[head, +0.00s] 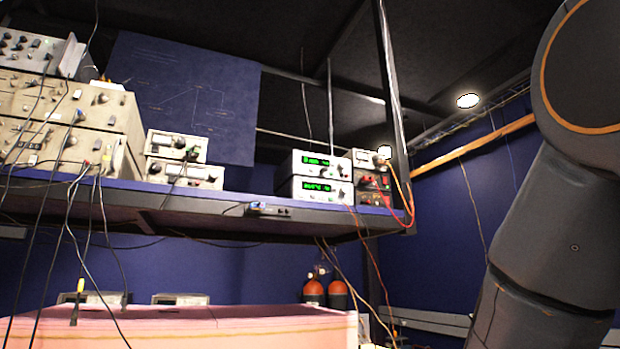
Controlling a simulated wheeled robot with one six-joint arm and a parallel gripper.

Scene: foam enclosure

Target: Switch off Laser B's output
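Two stacked white instruments with lit green displays stand on the blue overhead shelf, an upper unit (341,163) and a lower unit (301,190). Each has a knob at the right of its front. No label naming Laser B is legible, so I cannot tell which device it is. A small dark stack of units (372,182) with red and dark terminals and orange leads stands just right of them. My arm fills the right side of the head view. My gripper is out of view.
The blue shelf (130,188) spans the left and middle, with beige instrument racks (60,112) and smaller meters (178,148). Loose cables hang below it. Below are a pink foam block (180,325) and red-orange cylinders (313,291).

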